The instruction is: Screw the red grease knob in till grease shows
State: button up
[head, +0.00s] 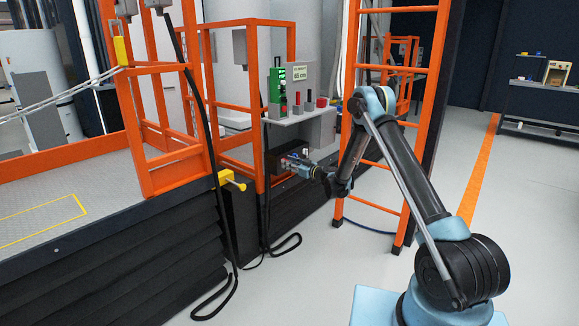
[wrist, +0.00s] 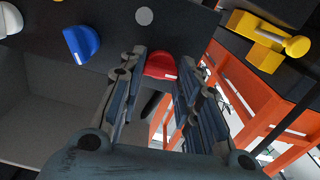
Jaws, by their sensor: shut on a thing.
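The red grease knob (wrist: 160,65) shows in the wrist view, with a white mark on its edge, on a dark panel (wrist: 112,20). My gripper (wrist: 161,78) has one finger on each side of the knob and is shut on it. The fingers hide part of its sides. In the head view my gripper (head: 298,168) reaches to a dark box low on the lift, below the control shelf; the red knob is too small to make out there. I see no grease.
A blue knob (wrist: 82,43) and a white knob (wrist: 9,20) sit left of the red one. A yellow fitting (wrist: 268,40) and orange rails are to the right. An orange ladder (head: 416,100) stands close behind my arm. A black cable (head: 288,243) lies on the floor.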

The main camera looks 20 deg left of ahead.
jog(key=shift+w, duration=0.1)
jog(key=m, duration=1.2)
jog(key=shift+w+d+f, duration=0.1)
jog(key=shift+w+d, duration=0.1)
jog(key=shift+w, duration=0.15)
jog(key=shift+m, duration=0.4)
jog(key=o, duration=1.1)
jog(key=shift+c, duration=0.2)
jog(key=shift+s, duration=0.1)
jog(key=v, duration=1.2)
